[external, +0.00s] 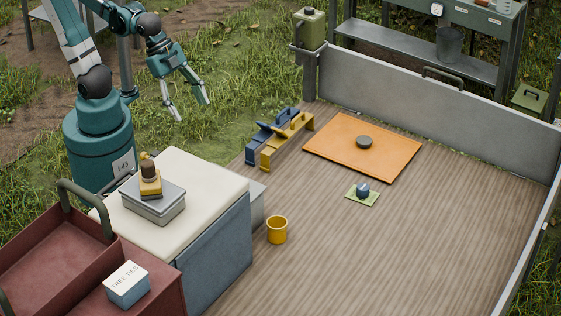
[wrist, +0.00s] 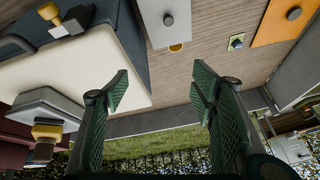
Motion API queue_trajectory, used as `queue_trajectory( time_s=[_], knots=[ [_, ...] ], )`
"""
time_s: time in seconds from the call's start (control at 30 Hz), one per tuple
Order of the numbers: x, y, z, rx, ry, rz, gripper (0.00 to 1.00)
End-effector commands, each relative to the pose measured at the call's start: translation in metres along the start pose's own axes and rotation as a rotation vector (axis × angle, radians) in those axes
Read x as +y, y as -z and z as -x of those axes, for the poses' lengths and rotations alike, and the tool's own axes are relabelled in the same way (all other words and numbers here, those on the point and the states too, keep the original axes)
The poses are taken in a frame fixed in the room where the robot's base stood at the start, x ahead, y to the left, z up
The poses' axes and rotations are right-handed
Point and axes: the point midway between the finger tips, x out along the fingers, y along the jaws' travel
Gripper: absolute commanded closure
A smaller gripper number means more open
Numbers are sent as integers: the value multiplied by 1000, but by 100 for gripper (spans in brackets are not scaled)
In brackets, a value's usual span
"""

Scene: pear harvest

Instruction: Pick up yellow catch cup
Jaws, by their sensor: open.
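The yellow catch cup (external: 277,231) stands upright on the wooden deck in the external view, just right of the cream-topped cabinet. My gripper (external: 191,110) is open and empty, raised well above the ground, up and to the left of the cup. In the wrist view my gripper's two green fingers (wrist: 160,80) are spread apart with nothing between them. A small yellow patch (wrist: 175,48) shows at the edge of a grey box in that view; I cannot tell whether it is the cup.
The cream-topped cabinet (external: 190,180) carries a grey box (external: 153,205) with a yellow-and-brown item on top. Blue and yellow brackets (external: 285,138), an orange board (external: 385,160) with a dark disc, and a green mat (external: 353,194) lie on the deck. Deck right of the cup is clear.

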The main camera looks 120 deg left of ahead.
Motion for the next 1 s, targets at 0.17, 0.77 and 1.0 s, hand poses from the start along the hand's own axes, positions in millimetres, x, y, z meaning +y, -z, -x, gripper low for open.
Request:
queue_trajectory(
  time_s=[0.17, 0.77, 1.0],
  knots=[
    [-8, 16, -16, -33, -9, -91, 44],
    [-31, 60, -83, -135, -61, -398, 44],
    [-40, 73, -116, -172, -93, -520, 44]
  ],
)
